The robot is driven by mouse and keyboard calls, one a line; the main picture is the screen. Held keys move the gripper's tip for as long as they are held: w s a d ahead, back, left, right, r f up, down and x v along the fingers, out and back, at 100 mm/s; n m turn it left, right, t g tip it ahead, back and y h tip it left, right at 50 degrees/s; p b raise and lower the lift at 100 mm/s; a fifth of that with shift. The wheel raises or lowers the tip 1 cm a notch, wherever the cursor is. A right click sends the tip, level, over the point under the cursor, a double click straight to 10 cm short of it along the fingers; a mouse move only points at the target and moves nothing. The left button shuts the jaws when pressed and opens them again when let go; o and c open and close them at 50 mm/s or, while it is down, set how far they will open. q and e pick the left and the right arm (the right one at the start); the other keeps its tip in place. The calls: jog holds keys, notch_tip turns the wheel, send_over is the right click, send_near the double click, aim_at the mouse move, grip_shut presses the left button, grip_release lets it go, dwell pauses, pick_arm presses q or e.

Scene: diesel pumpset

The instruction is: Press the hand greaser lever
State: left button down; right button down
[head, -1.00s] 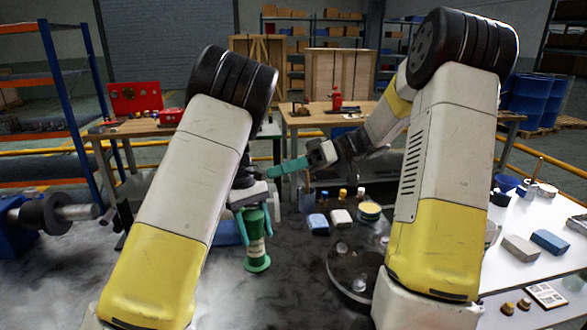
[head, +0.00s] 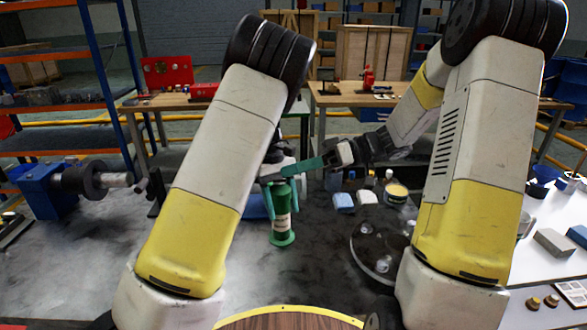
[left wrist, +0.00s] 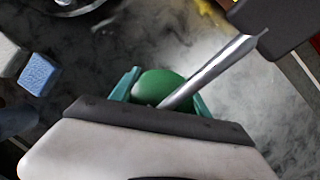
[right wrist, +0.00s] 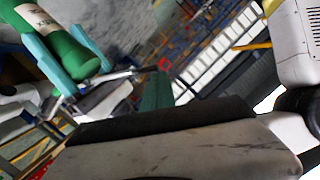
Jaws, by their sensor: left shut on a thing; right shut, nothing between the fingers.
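The green hand greaser (head: 281,222), with a pale label, is upright in the head view. My left gripper (head: 280,188) is shut on its upper part. In the left wrist view the teal fingers flank the greaser's round green top (left wrist: 160,87). A silver lever (left wrist: 210,70) slants from there to a dark part at upper right. My right gripper (head: 300,168) is shut and empty, its teal fingertips close by the greaser's top. In the right wrist view its fingers (right wrist: 155,90) appear right of the greaser (right wrist: 65,50). Contact with the lever cannot be told.
A dark round plate (head: 375,250) lies right of the greaser, with blue and white blocks (head: 344,202) and a yellow-topped can (head: 396,193) behind it. A blue machine with a shaft (head: 50,190) is at left. A white table (head: 555,270) is at right.

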jog(key=shift+s+f, duration=0.1)
jog(key=s+f+n, duration=0.1)
jog(key=s+f, duration=0.2)
jog(key=f, duration=0.6)
jog(key=shift+s+f, duration=0.35)
jog(key=shift+f, duration=0.05)
dwell(0.3)
dwell(0.4)
jog(key=s+d+r, duration=0.1)
jog(key=d+r, duration=0.5)
jog(key=d, duration=0.3)
jog(key=shift+s+d, duration=0.35)
jog(key=shift+d, duration=0.05)
